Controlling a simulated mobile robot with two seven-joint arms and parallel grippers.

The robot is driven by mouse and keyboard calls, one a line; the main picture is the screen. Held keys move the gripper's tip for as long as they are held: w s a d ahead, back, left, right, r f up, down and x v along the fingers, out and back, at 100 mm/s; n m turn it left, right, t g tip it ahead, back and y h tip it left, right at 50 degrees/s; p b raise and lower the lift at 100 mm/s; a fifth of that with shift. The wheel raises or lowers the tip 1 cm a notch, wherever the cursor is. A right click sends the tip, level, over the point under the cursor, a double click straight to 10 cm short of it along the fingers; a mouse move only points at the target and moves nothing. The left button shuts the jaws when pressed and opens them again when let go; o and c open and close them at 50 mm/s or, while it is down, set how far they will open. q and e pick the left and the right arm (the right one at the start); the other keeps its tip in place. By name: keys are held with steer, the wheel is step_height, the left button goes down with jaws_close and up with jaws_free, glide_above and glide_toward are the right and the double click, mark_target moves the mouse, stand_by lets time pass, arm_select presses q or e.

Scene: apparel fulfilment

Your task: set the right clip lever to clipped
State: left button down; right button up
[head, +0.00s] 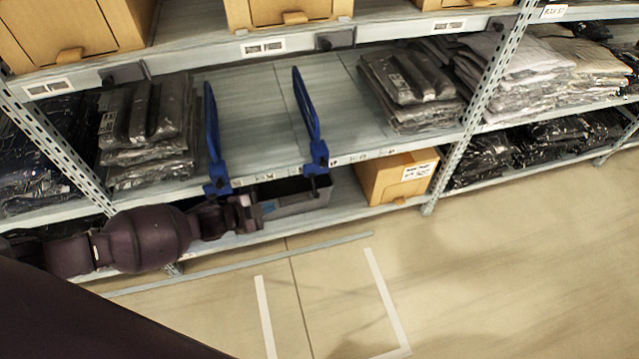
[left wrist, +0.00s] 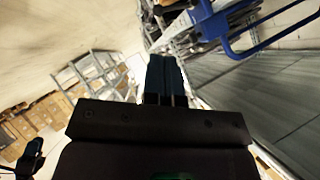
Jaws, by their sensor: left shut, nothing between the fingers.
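Two blue shelf dividers stand on the middle shelf in the head view, the left divider (head: 212,130) and the right divider (head: 306,108). Each has a blue clip at the shelf's front edge. The right clip (head: 318,157) has a small dark part hanging below it, which may be its lever (head: 313,184); its setting is too small to tell. My left gripper (head: 258,213) is below the shelf edge, between the two clips and nearer the left one. In the left wrist view its fingers (left wrist: 165,80) are together and empty. A blue divider (left wrist: 262,42) shows at upper right there.
A grey bin (head: 295,200) sits on the lower shelf behind my left gripper, with a cardboard box (head: 396,177) to its right. Bagged garments (head: 150,125) lie left of the dividers, and more (head: 408,85) lie right. Between the dividers the shelf is bare. The floor in front is clear.

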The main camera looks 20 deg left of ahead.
arm_select(q)
steer(key=b, duration=0.4)
glide_toward(314, 196)
steer(key=f+x, duration=0.1)
steer(key=x, duration=0.6)
steer(key=shift+w+r+h, duration=0.2)
steer(key=shift+r+h, duration=0.05)
steer(key=shift+h, duration=0.15)
arm_select(e)
steer(key=shift+w+f, duration=0.2)
steer(key=shift+f, duration=1.35)
steer(key=shift+n, duration=0.3)
arm_select(q)
steer(key=shift+s+d+f, duration=0.1)
steer(key=shift+s, duration=0.05)
arm_select(e)
steer(key=shift+f, duration=0.15)
